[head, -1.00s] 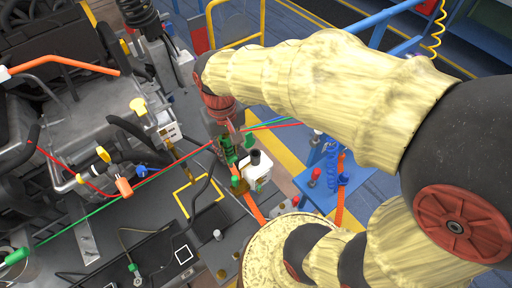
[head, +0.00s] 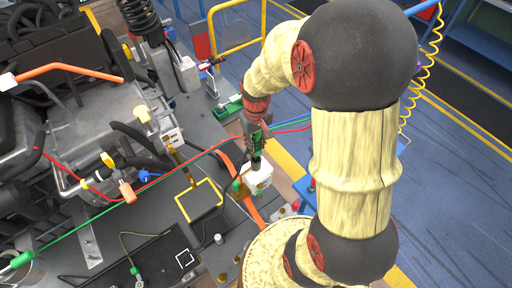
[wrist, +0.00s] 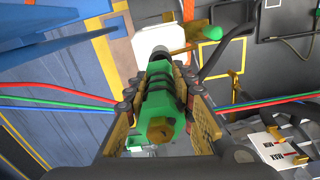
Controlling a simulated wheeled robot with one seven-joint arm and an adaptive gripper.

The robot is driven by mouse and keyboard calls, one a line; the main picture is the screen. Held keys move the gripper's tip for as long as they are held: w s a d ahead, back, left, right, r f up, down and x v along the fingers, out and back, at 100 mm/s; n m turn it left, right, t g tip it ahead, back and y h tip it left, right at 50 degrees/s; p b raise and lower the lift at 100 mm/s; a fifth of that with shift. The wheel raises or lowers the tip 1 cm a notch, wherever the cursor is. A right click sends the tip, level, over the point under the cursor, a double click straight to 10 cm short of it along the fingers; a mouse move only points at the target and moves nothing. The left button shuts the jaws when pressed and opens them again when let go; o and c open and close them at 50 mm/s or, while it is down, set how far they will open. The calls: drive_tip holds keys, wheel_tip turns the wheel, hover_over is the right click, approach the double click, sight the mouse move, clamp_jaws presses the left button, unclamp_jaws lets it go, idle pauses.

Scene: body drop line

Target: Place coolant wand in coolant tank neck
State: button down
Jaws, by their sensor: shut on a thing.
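My gripper (head: 256,128) is shut on the coolant wand, a green piece with dark bands (head: 257,142). The wand points down in the head view. In the wrist view the wand (wrist: 160,100) lies between both fingers (wrist: 160,112). The coolant tank (head: 259,179) is a small white container with a dark neck (head: 256,162) on top. The wand's lower end is right above or at the neck; I cannot tell whether they touch. The white tank also shows beyond the wand in the wrist view (wrist: 180,14).
A green-tipped yellow piece (head: 238,187) stands beside the tank. An orange hose (head: 250,207) runs close by. Red, green and blue lines cross near my gripper. The engine (head: 85,120) fills the left. A yellow-framed dark pad (head: 200,200) lies left of the tank.

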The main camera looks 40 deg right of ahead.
drive_tip(key=shift+f, duration=1.15)
drive_tip(key=c, duration=1.5)
unclamp_jaws()
